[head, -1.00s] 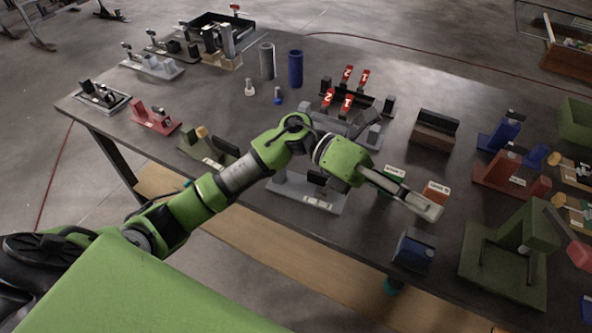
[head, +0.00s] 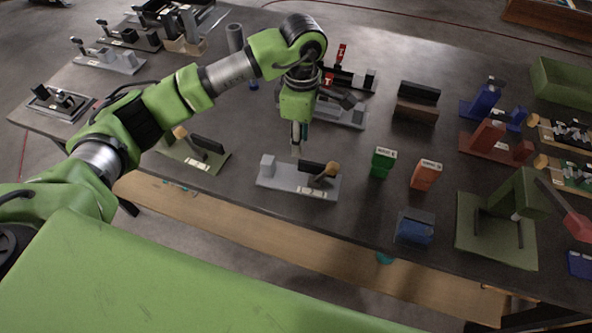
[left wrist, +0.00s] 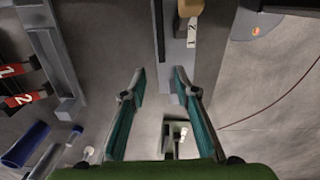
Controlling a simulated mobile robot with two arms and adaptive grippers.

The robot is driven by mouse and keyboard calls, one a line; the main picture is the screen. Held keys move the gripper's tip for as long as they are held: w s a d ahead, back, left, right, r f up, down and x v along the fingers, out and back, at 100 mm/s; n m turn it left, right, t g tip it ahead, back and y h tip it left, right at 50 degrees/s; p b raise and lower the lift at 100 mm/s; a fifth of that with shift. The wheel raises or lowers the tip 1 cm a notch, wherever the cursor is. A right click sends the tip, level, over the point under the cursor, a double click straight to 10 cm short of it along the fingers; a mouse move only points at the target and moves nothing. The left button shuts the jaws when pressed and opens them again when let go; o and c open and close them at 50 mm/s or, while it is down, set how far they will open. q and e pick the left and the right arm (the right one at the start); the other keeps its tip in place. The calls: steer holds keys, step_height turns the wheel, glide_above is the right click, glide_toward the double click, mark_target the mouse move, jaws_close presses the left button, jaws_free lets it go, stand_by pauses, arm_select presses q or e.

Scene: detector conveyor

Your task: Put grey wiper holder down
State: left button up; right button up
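A grey holder (head: 282,182) lies on the dark table in the head view. It has a grey block at its left end, a dark bar, a wooden knob at its right end and a white label. Its long grey base (left wrist: 178,60) also shows at the top of the left wrist view. My left gripper (head: 297,150) points down above the holder's back side. In the left wrist view its two fingers (left wrist: 158,82) are apart, with nothing seen held between them. A small pale part lies lower between the fingers; I cannot tell what it is. My right gripper is not seen.
A green box (head: 382,163) and an orange box (head: 426,174) stand right of the holder. An olive fixture (head: 180,155) lies to its left. A blue block (head: 414,228) sits near the front edge.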

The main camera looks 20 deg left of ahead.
mark_target(299, 161)
arm_select(q)
step_height(299, 161, down, 3)
steer(key=shift+r, duration=0.1)
steer(key=f+p, duration=0.3)
steer(key=f, duration=0.1)
steer(key=shift+s, duration=0.25)
steer(key=shift+f, duration=0.7)
steer(key=shift+w, duration=0.1)
jaws_close()
